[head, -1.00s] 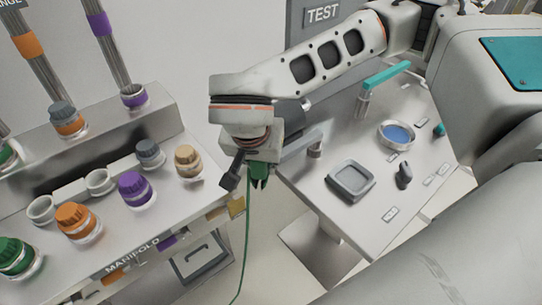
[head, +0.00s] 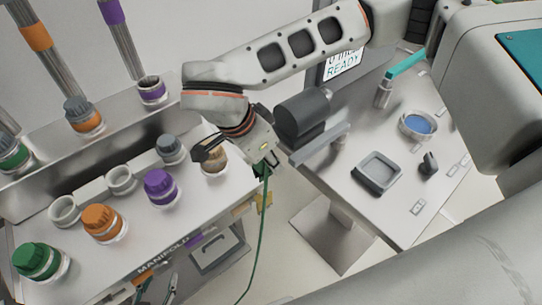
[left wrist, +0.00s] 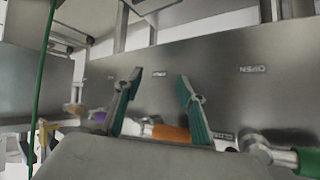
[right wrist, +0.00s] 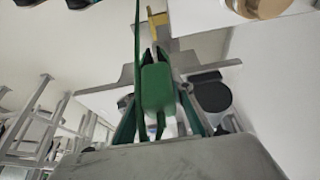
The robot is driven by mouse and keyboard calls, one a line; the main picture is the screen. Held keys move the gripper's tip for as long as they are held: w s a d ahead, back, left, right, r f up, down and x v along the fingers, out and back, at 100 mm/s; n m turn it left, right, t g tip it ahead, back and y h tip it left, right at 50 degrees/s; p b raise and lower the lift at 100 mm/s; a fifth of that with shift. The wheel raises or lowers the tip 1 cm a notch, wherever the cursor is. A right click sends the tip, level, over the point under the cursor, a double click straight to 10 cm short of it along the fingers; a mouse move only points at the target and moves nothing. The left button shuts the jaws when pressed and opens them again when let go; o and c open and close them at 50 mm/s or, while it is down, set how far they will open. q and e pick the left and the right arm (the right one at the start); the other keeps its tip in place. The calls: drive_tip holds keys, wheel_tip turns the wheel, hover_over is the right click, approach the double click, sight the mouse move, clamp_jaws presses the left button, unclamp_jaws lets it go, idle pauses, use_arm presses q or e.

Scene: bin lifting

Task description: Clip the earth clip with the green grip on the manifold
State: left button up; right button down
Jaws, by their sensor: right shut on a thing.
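The earth clip's green grip (right wrist: 157,88) is between the fingers of my right gripper (right wrist: 158,62), which is shut on it. In the head view this green grip (head: 261,169) shows under my right wrist, beside the manifold's right end, with a thin green cable hanging from it. The manifold (head: 205,197) is a grey bench with coloured caps. A yellow piece (head: 264,202) sits at its right end, and it shows ahead of the clip in the right wrist view (right wrist: 158,22). My left gripper (head: 158,288) is open and empty, low before the manifold's front (left wrist: 235,95).
Purple (head: 161,187), orange (head: 103,222) and green (head: 38,260) caps stand on the manifold. A tan-capped fitting (head: 213,160) is close to my right wrist. A separate table (head: 400,215) with a grey tray (head: 377,172) stands to the right, with a gap between.

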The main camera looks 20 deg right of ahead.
drive_tip(key=b, duration=0.3)
hover_over(270, 193)
drive_tip(key=shift+f, duration=2.7)
drive_tip(key=shift+w+r, duration=0.1)
drive_tip(key=shift+r, duration=0.35)
drive_tip(key=shift+f, duration=0.1)
drive_tip(key=shift+f, duration=0.1)
drive_tip(key=shift+f+b, duration=0.85)
drive_tip(key=shift+f, duration=0.55)
drive_tip(key=shift+f, duration=0.1)
drive_tip(key=shift+f+b, duration=0.8)
drive_tip(key=shift+f, duration=0.25)
